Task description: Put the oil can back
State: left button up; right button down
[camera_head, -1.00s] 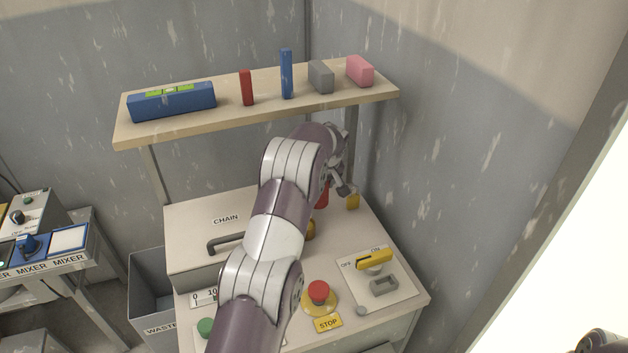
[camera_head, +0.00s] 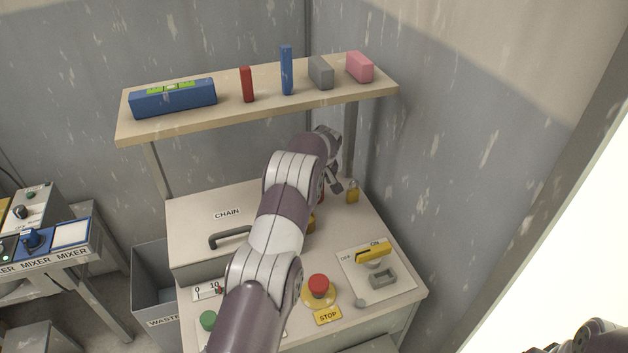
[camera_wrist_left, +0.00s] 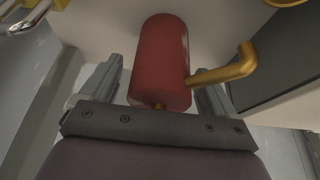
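The oil can is most likely the red cylinder (camera_wrist_left: 160,60) with a bent brass spout (camera_wrist_left: 225,70) in the left wrist view. In the head view only a sliver of red shows beside my left arm; the arm hides the rest. My left gripper (camera_head: 336,182) is low over the back of the machine top, under the shelf. In the wrist view its fingers (camera_wrist_left: 158,88) stand apart on both sides of the red cylinder, with a visible gap on the left, so it looks open around it. My right gripper is not seen; only part of my right arm shows at bottom right.
A shelf (camera_head: 225,118) above holds a blue level (camera_head: 173,98) and several coloured blocks. The machine top has a CHAIN cover (camera_head: 190,215), a red stop button (camera_head: 318,286), a yellow switch handle (camera_head: 372,252) and a small yellow item (camera_head: 352,191). A waste bin (camera_head: 152,285) stands left.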

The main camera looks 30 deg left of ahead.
pick_arm(q)
jog(key=shift+r, duration=0.3)
jog(key=v, duration=0.5)
jog(key=shift+b, duration=0.35)
jog(key=s+d+m+h+b, duration=0.1)
jog(key=s+d+m, duration=0.2)
jog(key=s+d, duration=0.3)
jog(key=s+d+m+g+h+b, duration=0.1)
jog(key=s+d+m, duration=0.2)
jog(key=s, duration=1.4)
jog(key=s+d+r+m+h+b, duration=0.1)
jog(key=s+d+m, duration=0.3)
jog(key=s+d, duration=0.7)
jog(key=shift+s+d+g, duration=0.15)
jog(key=shift+d+g, duration=0.1)
jog(key=shift+g, duration=0.05)
jog(key=shift+s+r, duration=0.15)
